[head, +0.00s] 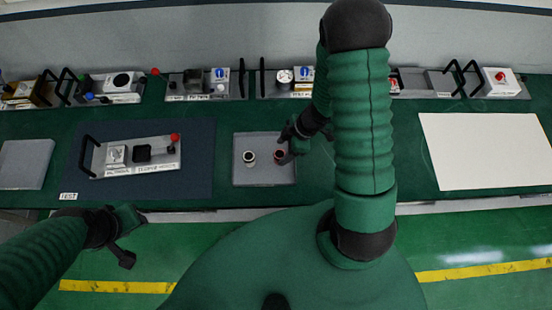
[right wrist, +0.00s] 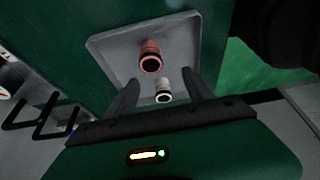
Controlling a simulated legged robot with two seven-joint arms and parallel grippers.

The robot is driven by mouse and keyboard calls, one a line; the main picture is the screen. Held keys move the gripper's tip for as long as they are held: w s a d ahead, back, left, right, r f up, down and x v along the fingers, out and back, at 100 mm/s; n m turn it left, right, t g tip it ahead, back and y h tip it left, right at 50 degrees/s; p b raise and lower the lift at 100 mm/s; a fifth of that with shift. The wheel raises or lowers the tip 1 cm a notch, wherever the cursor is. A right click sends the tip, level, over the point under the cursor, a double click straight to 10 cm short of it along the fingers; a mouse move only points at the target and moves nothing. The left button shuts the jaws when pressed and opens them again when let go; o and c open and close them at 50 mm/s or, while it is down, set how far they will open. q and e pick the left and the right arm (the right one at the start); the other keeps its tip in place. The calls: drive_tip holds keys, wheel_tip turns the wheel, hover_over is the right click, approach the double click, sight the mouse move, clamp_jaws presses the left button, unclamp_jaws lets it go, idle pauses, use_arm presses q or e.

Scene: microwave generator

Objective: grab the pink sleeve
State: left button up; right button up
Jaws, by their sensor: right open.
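The pink sleeve (head: 279,156) stands on a grey tray (head: 264,181) in the head view, right of a white sleeve (head: 249,157). My right gripper (head: 290,150) is over the tray's right side, close to the pink sleeve and partly covering that area. In the right wrist view the pink sleeve (right wrist: 150,57) is beyond the fingertips, with the white sleeve (right wrist: 163,92) lower, between the fingers. My right gripper (right wrist: 158,78) is open, with nothing held. My left gripper (head: 125,237) hangs at the lower left, away from the tray; its jaw state is unclear.
A dark mat (head: 200,180) with a handled panel (head: 137,155) lies left of the tray. A white sheet (head: 487,150) lies at the right. Several handled panels line the back of the green table. The green surface between the mat and the tray is clear.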

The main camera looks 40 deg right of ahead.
sight(282, 154)
drive_tip(key=f, duration=0.1)
drive_tip(key=d+f, duration=0.1)
drive_tip(key=w+f, duration=0.1)
drive_tip(key=f, duration=0.1)
drive_tip(key=shift+d, duration=0.15)
drive_tip(key=f, duration=0.1)
drive_tip(key=f+b, duration=0.1)
drive_tip(key=shift+w+f, duration=0.2)
drive_tip(key=shift+f, duration=0.1)
drive_tip(key=shift+w+a+f, duration=0.1)
drive_tip(key=shift+a+f, duration=0.1)
drive_tip(key=shift+a, duration=0.25)
drive_tip(key=shift+w+a, duration=0.15)
drive_tip(key=shift+a, duration=0.35)
drive_tip(key=shift+a+r, duration=0.1)
drive_tip(key=shift+c, duration=1.9)
drive_tip(key=shift+d, duration=0.55)
clamp_jaws()
use_arm(q)
drive_tip(key=shift+d+f, duration=0.65)
drive_tip(key=shift+d, duration=0.25)
